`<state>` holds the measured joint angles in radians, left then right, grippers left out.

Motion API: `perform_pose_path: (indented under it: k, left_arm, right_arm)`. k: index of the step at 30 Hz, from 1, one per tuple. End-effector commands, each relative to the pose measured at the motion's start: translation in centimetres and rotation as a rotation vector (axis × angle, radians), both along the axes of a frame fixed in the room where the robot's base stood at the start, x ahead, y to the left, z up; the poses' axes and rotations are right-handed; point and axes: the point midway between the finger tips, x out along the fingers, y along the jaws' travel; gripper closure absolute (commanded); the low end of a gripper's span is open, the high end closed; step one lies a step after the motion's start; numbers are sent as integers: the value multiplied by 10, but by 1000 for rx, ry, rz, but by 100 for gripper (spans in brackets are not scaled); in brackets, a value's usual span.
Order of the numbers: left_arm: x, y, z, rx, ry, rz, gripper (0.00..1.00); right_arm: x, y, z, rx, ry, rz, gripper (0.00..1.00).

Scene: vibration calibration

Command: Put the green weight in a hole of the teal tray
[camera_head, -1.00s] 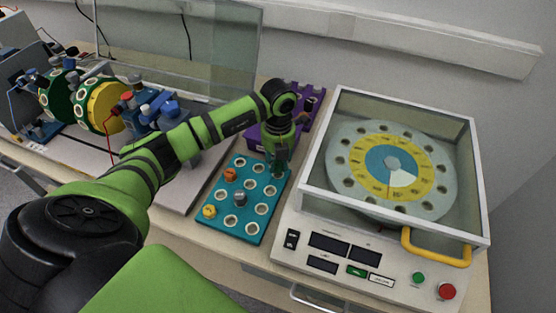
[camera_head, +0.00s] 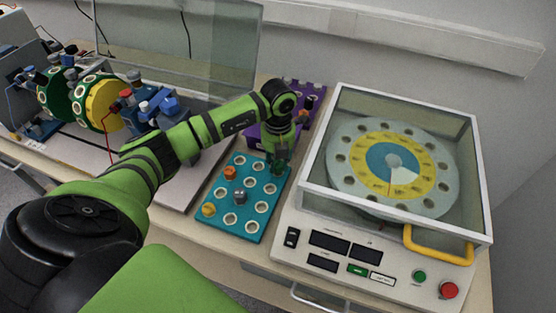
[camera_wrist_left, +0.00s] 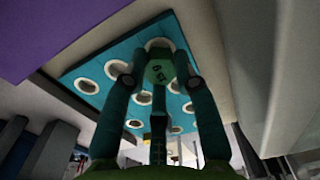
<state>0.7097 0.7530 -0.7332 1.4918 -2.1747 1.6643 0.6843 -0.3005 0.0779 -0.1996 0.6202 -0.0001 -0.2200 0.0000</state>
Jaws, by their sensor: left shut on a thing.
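The teal tray (camera_head: 219,238) lies on the table with rows of white-rimmed holes. Orange (camera_head: 230,173), grey (camera_head: 240,197) and yellow (camera_head: 209,210) weights stand in it. My left gripper (camera_head: 278,169) points down over its far right corner. The head view barely shows the weight. My right gripper is not in view.
A purple rack (camera_head: 313,93) stands behind the tray. A clear-walled machine (camera_head: 322,207) with a round disc and yellow handle (camera_head: 437,246) stands close on the right. A motor rig (camera_head: 98,103) and clear screen (camera_head: 215,45) are on the left.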

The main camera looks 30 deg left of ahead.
Motion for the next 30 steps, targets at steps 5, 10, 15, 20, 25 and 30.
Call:
perform_pose_path:
  k: [5, 10, 15, 20, 25, 30]
  left_arm:
    - [0, 0, -3, 0, 0, 0, 85]
    - [0, 0, -5, 0, 0, 0, 85]
    - [0, 0, -8, 0, 0, 0, 85]
    - [0, 0, -10, 1, 0, 1, 85]
    - [0, 0, -12, 1, 0, 1, 85]
    - [0, 0, -15, 0, 0, 1, 85]
  right_arm:
    - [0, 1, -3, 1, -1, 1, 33]
    - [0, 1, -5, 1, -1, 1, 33]
    - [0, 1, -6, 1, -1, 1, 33]
    - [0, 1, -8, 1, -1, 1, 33]
    - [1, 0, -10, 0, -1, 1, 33]
    - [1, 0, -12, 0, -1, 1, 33]
